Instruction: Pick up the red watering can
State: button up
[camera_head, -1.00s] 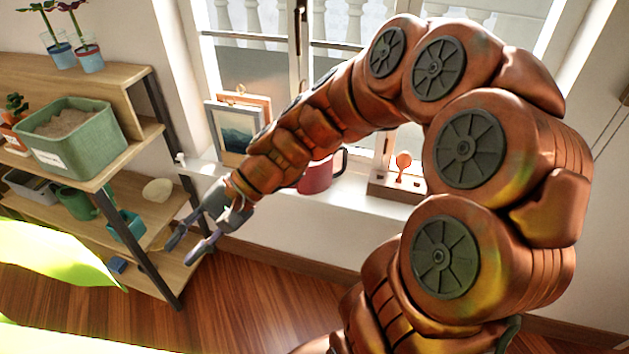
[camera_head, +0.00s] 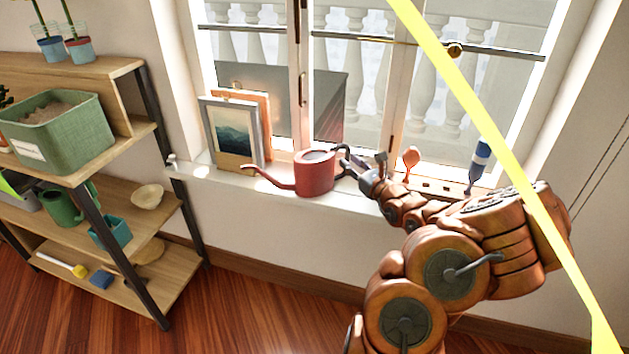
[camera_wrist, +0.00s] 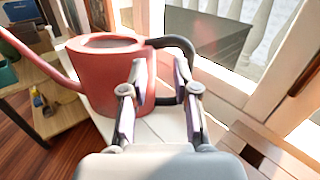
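The red watering can (camera_head: 314,178) stands upright on the white windowsill, its spout pointing left and its dark handle on the right. In the wrist view the can (camera_wrist: 103,85) fills the left middle, with its black handle (camera_wrist: 178,44) arching to the right. My gripper (camera_head: 352,165) is at the handle side of the can. In the wrist view my gripper (camera_wrist: 160,85) has its two fingers apart, the left one in front of the can's right side. The lower part of the handle shows between the fingers. I cannot tell whether either finger touches it.
Framed pictures (camera_head: 233,132) lean left of the can. A wooden holder (camera_head: 437,187) with an orange tool (camera_head: 411,158) and a blue-handled tool (camera_head: 480,162) stands to the right. A wooden shelf (camera_head: 130,70) with pots is at left. The window is behind the sill.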

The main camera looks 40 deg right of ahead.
aim_at(349, 156)
jog(key=shift+m+g+h, duration=0.3)
jog(key=shift+m+h, duration=0.4)
jog(key=shift+m, duration=0.2)
jog(key=d+f, duration=0.1)
jog(key=s+d+f, duration=0.1)
jog(key=d+f, duration=0.1)
jog(key=shift+s, duration=0.35)
jog(key=shift+w+d, duration=0.1)
jog(key=shift+d, duration=0.1)
jog(key=shift+w, duration=0.95)
jog(key=shift+w+d+b, duration=0.15)
jog(key=shift+w+d, duration=0.05)
jog(key=shift+w, duration=0.7)
jog(key=shift+w+d+b, duration=0.1)
jog(key=shift+w+d, duration=0.15)
jog(key=shift+w, duration=0.65)
jog(key=shift+w+d+b, duration=0.15)
jog(key=shift+w+d, duration=0.05)
jog(key=shift+w, duration=0.7)
grip_shut()
